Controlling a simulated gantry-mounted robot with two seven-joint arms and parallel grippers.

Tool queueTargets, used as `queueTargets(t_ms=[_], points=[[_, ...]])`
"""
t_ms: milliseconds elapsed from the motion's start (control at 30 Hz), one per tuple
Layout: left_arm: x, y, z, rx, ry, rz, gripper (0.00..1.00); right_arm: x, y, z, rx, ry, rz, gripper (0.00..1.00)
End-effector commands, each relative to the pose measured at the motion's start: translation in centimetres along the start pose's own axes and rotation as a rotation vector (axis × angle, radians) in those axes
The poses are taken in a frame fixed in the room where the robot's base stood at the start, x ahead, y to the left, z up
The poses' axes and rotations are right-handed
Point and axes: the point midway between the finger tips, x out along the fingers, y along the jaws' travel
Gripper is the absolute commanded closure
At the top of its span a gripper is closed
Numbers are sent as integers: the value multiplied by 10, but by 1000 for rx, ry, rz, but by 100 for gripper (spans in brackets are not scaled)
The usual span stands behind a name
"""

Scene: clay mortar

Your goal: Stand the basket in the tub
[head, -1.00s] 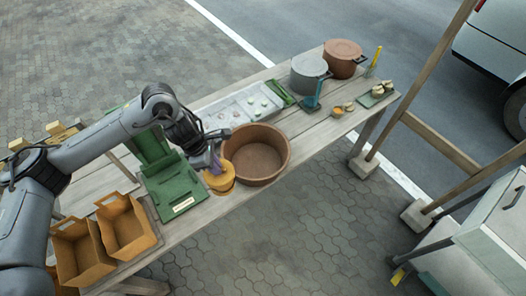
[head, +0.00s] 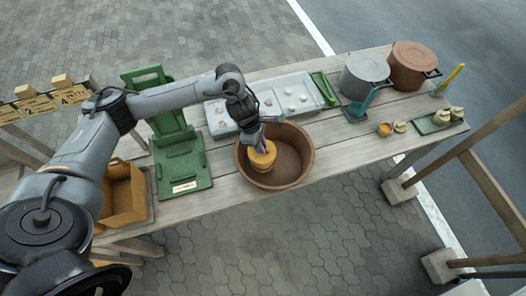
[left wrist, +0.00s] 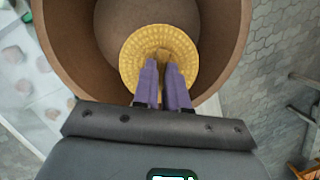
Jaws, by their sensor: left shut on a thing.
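The basket (head: 262,158) is a round yellow woven piece. My left gripper (head: 262,143) is shut on its top and holds it roughly upright. The tub (head: 305,165) is a wide brown round vessel, open at the top, standing on the table. In the head view the basket overlaps the left part of the tub's inside. In the left wrist view the basket (left wrist: 135,55) lies within the outline of the tub's rim (left wrist: 232,40), with both purple fingers (left wrist: 163,78) meeting at its top. I cannot tell whether its underside touches the tub floor. My right gripper is out of view.
A pale tray (head: 290,95) lies behind the tub. A grey pot (head: 365,72) and a brown pot (head: 410,65) stand at the far right end. A green stand (head: 183,165) and an orange-brown paper bag (head: 125,195) are on the left.

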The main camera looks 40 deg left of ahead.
Motion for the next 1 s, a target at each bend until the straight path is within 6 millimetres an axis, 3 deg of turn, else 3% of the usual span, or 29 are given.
queueTargets(t_ms=[267,500,900,933,1000], points=[[17,0,-4,-1,-2,-1,100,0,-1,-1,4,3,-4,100],[43,0,-11,-1,-1,-1,100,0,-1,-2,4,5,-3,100],[48,1,-13,0,-2,1,100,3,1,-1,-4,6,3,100],[47,0,-12,0,-2,1,83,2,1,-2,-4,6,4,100],[47,0,-12,0,-2,1,72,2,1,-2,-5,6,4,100]])
